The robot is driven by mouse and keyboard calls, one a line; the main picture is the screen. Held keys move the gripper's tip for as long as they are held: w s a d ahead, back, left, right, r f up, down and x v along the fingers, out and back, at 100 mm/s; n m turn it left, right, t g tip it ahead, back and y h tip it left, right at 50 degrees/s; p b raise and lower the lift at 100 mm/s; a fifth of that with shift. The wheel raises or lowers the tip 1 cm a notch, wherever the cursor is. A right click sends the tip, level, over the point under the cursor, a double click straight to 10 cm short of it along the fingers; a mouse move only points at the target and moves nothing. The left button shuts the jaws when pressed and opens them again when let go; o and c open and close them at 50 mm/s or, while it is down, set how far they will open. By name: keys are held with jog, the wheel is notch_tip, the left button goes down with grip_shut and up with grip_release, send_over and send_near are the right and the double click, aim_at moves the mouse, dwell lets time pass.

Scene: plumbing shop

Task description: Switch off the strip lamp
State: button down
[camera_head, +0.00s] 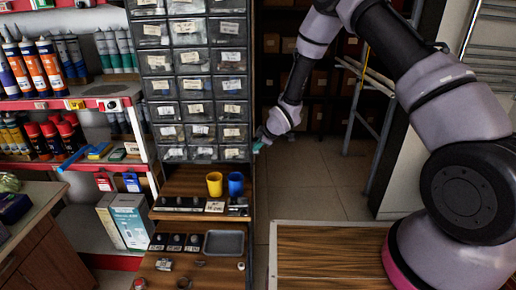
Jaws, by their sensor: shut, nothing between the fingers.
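I cannot make out the strip lamp or its switch in the head view. My arm reaches from the right across to the tall cabinet of small drawers (192,65). My gripper (259,146) is small in the picture, at the cabinet's right edge near the lowest drawer row. It is shut and nothing shows in it. Whether it touches the cabinet edge, I cannot tell. The cabinet's right side face is mostly hidden from this angle.
Below the drawers, wooden shelves carry a yellow cup (214,184), a blue cup (236,184) and a grey tray (224,243). Shelves with tubes stand left. A wooden top (330,250) lies in front. A ladder (355,105) leans behind my arm. Tiled floor (305,190) is clear.

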jog(key=w+r+v, duration=0.1)
jog(key=v, duration=0.9)
jog(key=shift+w, duration=0.3)
jog(key=shift+r, duration=0.15)
jog(key=s+d+r+m+t+h, duration=0.15)
jog(key=s+d+r+m, duration=0.3)
jog(key=d+r, duration=0.65)
jog(key=s+d+r+m+h, duration=0.25)
jog(key=d+r+m, duration=0.45)
jog(key=r, duration=0.7)
jog(key=s+d+r+m, duration=0.2)
jog(key=s+r+m, duration=0.1)
jog(key=s, duration=0.4)
jog(key=s+d+r+m, duration=0.3)
jog(key=s, duration=0.5)
jog(key=s+d+r+m, duration=0.3)
jog(key=s+m, duration=0.1)
jog(key=s, duration=0.4)
jog(key=shift+y, duration=0.4)
